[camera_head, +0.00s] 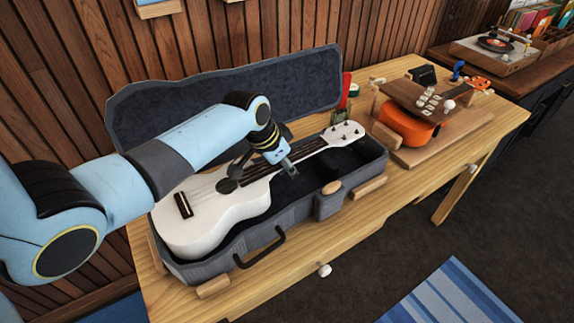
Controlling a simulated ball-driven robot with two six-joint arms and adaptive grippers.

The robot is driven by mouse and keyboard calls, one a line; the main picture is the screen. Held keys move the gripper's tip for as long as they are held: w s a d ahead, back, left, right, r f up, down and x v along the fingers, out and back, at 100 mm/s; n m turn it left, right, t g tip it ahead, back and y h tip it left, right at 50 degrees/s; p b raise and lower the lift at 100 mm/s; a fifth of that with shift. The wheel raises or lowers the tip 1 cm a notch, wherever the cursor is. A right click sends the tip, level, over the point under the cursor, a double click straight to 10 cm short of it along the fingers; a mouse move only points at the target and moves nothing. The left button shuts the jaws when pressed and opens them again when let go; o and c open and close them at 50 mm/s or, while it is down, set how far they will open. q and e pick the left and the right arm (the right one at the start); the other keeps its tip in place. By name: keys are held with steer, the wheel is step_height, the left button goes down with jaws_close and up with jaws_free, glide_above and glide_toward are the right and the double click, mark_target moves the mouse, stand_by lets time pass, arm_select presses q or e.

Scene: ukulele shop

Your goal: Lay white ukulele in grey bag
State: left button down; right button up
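The white ukulele (213,222) lies in the open grey bag (225,267), its round body at the left end and its headstock (343,133) toward the right end. The bag's lid (225,97) stands open at the back against the wall. My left gripper (285,169) is over the bag, by the ukulele's neck near the body. Its fingers are small and dark here, so I cannot tell whether they touch the neck or how far apart they are. My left arm hides part of the body and lid. My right gripper is not in view.
The bag lies on a wooden table (345,235) with small wooden blocks along its front. To the right, an orange ukulele (405,127) sits on a wooden stand. A record player (493,47) is on the far counter. A blue striped rug (450,296) lies on the floor.

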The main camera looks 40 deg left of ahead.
mark_target(292, 188)
arm_select(q)
steer(key=shift+f, duration=0.15)
steer(key=shift+f+b, duration=1.6)
steer(key=shift+f, duration=0.5)
steer(key=shift+p, duration=0.35)
steer(key=shift+d+f, duration=0.15)
steer(key=shift+f, duration=0.15)
steer(key=c, duration=1.1)
jaws_free()
steer(key=shift+s, duration=0.1)
steer(key=shift+o, duration=0.2)
